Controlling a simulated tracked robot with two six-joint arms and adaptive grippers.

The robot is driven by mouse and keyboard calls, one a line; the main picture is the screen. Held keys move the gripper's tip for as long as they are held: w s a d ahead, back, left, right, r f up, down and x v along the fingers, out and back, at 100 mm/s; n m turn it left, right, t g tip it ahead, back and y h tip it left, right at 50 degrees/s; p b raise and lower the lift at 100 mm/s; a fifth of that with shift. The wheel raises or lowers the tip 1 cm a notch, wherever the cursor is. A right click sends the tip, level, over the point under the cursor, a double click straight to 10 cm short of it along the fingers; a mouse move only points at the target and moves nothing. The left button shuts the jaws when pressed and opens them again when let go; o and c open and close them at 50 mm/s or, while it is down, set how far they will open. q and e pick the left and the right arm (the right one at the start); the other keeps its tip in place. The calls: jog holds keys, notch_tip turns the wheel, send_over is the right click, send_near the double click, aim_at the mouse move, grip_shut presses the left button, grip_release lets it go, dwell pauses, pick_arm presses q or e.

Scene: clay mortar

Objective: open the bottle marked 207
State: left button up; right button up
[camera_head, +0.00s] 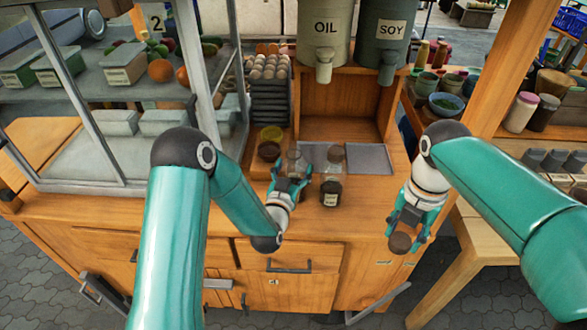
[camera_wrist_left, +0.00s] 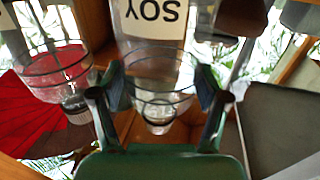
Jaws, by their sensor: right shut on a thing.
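My left gripper (camera_head: 290,184) is at the counter front with its fingers on either side of a clear glass bottle (camera_head: 297,160). In the left wrist view this bottle (camera_wrist_left: 158,100) stands between the spread fingers (camera_wrist_left: 158,92); I cannot tell whether they press on it. I cannot read its marking. My right gripper (camera_head: 408,222) is shut on a round brown lid (camera_head: 400,243) in front of the counter's right end, away from the bottles. A dark-filled bottle with a pale label (camera_head: 330,192) stands right of my left gripper, its label too small to read.
Another glass bottle (camera_head: 335,154) stands behind the dark one. A grey tray (camera_head: 369,158) lies to the right. A glass case (camera_head: 125,110) stands left.

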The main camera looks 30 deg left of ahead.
pick_arm(q)
jog(key=shift+o, duration=1.1)
pick_arm(e)
jog(key=shift+r, duration=0.1)
